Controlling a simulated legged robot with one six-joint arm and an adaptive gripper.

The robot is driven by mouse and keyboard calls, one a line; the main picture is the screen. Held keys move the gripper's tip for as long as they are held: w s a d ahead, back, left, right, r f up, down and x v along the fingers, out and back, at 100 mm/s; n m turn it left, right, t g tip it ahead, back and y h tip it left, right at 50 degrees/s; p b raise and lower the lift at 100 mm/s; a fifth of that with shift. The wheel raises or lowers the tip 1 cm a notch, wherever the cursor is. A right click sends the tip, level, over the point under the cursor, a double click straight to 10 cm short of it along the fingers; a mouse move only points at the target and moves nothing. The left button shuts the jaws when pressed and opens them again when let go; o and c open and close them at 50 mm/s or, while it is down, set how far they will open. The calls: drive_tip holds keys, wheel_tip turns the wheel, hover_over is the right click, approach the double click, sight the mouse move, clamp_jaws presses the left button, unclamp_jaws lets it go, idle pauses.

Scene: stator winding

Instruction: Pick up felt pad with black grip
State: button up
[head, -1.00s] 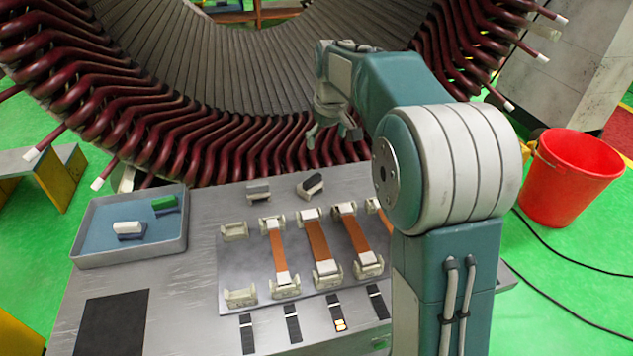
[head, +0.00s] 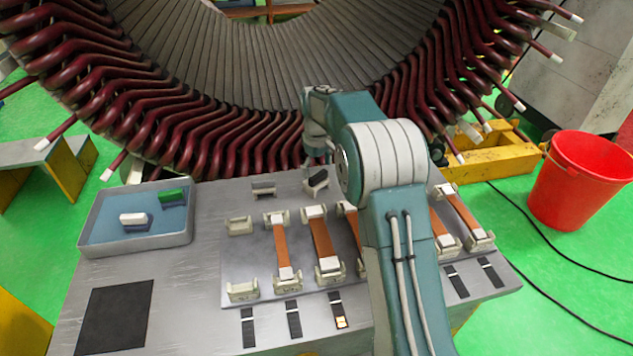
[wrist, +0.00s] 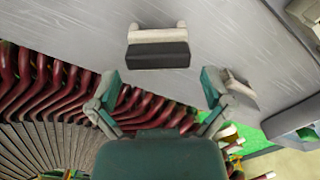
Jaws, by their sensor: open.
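The felt pad with the black grip (head: 316,182) lies at the back edge of the grey table, set at an angle. It shows in the wrist view as a black block with a pale bracket-like part (wrist: 160,54), just beyond my fingers. My gripper (head: 318,160) hangs over the table's back edge, close to this pad, partly hidden by my arm. In the wrist view my gripper (wrist: 160,90) is open, with its two fingers spread wide and nothing between them. The pad is ahead of the gap and appears apart from both fingers.
A second pad with a grey grip (head: 263,190) lies to the left. A blue-lined tray (head: 85,236) holds a white-gripped and a green-gripped pad. Pale holders with copper bars (head: 320,240) cover the table's middle. The stator's dark red coils (head: 190,140) rise right behind the table.

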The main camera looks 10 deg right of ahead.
sight(317, 173)
drive_tip(key=f, duration=0.4)
drive_tip(key=shift+w+f, duration=0.25)
drive_tip(key=shift+f, duration=0.15)
drive_tip(key=c, duration=1)
drive_tip(key=shift+r, duration=0.15)
drive_tip(key=shift+r, duration=0.25)
wheel_tip(317, 173, up, 2)
drive_tip(key=shift+r, duration=0.2)
drive_tip(key=s+r, duration=0.3)
drive_tip(key=s, duration=0.1)
drive_tip(key=s+r, duration=0.3)
drive_tip(key=s, duration=0.2)
drive_tip(key=s+r, duration=0.4)
drive_tip(key=s, duration=0.1)
drive_tip(key=shift+a, duration=0.3)
